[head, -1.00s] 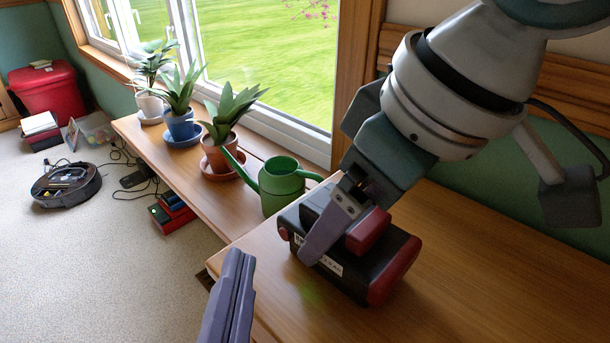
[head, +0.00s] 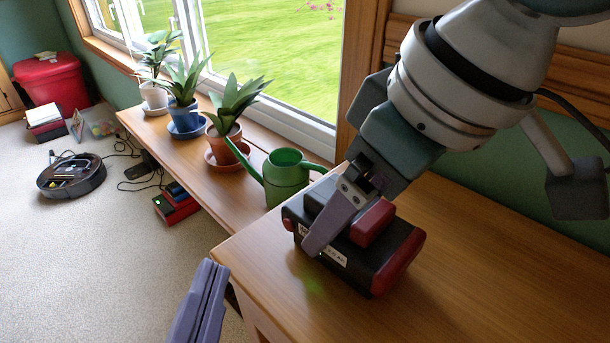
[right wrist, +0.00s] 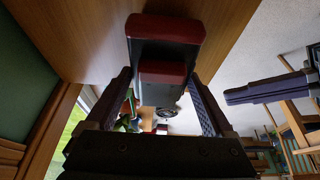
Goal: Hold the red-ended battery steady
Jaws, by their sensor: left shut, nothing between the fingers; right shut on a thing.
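The red-ended battery (head: 345,262) is a black block with a white label and dark red ends, over the wooden piano top near its left edge. I cannot tell whether its underside touches the wood. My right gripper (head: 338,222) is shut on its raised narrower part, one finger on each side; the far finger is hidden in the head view. In the right wrist view the battery (right wrist: 165,52) sits between both fingers. My left gripper (head: 207,275) is shut and empty, left of the piano's edge and apart from the battery. It also shows in the right wrist view (right wrist: 270,89).
A green watering can (head: 284,183) and potted plants (head: 222,148) stand on the window ledge behind. A robot vacuum (head: 72,176), cables and a red-and-black box (head: 177,204) lie on the carpet. The piano top (head: 490,270) is clear to the right.

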